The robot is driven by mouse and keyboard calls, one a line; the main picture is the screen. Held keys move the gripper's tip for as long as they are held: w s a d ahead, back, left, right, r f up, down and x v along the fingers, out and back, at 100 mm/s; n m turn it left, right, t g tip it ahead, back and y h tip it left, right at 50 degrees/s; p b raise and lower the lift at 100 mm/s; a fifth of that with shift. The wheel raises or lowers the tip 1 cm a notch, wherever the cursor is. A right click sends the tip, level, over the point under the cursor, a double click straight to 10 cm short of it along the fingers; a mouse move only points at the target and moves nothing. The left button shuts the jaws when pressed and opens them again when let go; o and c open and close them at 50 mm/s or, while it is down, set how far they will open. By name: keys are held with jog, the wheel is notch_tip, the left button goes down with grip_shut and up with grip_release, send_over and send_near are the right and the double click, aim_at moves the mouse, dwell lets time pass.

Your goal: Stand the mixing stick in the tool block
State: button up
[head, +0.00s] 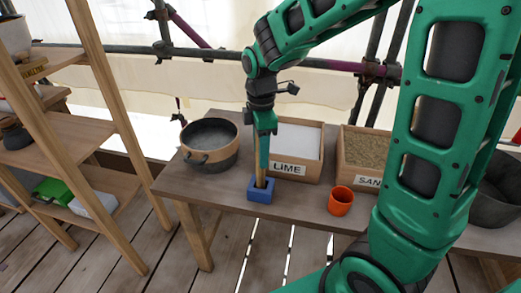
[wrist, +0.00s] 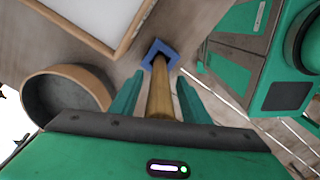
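The mixing stick (head: 260,182), a wooden rod, stands about upright with its lower end in the blue tool block (head: 258,196) near the table's front edge. In the wrist view the stick (wrist: 161,98) runs away from my gripper into the opening of the block (wrist: 160,48). My gripper (head: 264,166) is above the block, pointing down. In the wrist view its green fingers (wrist: 160,80) lie on both sides of the stick, with a narrow gap showing on each side, so it looks open around it. The stick's upper end is hidden.
A LIME box (head: 296,147) stands right behind the block, with a SAND box (head: 365,155) further right. An orange cup (head: 341,201) is to the block's right. A grey pot (head: 209,146) is to the left. Wooden shelves (head: 75,135) stand at far left.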

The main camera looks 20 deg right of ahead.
notch_tip(320, 180, up, 12)
jog(key=shift+r, duration=0.15)
jog(key=s+d+f+m, duration=0.4)
jog(key=s+d+m, duration=0.5)
jog(key=s+m, duration=0.2)
jog(key=s+d+f+m, duration=0.3)
jog(key=s+d+m, duration=0.5)
jog(key=s+m, duration=0.3)
jog(key=shift+s+d+f+m, duration=0.3)
jog(key=shift+s+d+f, duration=0.1)
jog(key=shift+s, duration=0.3)
